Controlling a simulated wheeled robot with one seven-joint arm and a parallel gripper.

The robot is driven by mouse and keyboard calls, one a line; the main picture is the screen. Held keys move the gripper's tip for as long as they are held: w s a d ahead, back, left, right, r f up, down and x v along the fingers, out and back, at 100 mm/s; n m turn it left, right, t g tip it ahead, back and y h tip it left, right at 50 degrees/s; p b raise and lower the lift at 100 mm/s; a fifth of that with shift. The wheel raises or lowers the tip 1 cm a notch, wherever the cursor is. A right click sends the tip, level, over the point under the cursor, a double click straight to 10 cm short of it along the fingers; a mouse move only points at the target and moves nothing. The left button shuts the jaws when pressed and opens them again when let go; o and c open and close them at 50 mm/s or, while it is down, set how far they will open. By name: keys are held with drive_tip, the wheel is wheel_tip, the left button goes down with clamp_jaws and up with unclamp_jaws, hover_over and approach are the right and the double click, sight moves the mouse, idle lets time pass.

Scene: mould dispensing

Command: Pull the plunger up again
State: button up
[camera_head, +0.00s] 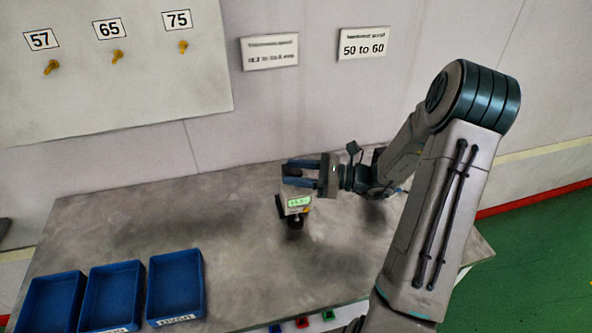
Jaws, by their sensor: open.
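A small grey device with a lit green display (298,202) stands on the grey table, with a dark lower part beneath the display. My gripper (289,173) reaches in from the right, just above the device, with its two dark fingers pointing left. The fingers are apart, one above the other in the picture. A small dark piece shows between the fingertips; I cannot tell whether it is the plunger or whether the fingers touch it. No plunger can be clearly made out from this angle.
Three blue bins (148,292) stand at the table's front left. Small coloured buttons, including a red one (301,322), sit at the front edge. A wall panel (130,105) carries yellow pegs under 57, 65 and 75. A wall sign (363,44) reads 50 to 60. The table's left-middle (140,225) is clear.

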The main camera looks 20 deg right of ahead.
clamp_jaws()
drive_tip(key=shift+r+p, duration=0.75)
drive_tip(key=shift+r, duration=0.15)
unclamp_jaws()
drive_tip(key=shift+d+f, duration=0.1)
drive_tip(key=b+v, duration=0.3)
drive_tip(key=v, duration=1)
drive_tip(key=shift+d, duration=0.3)
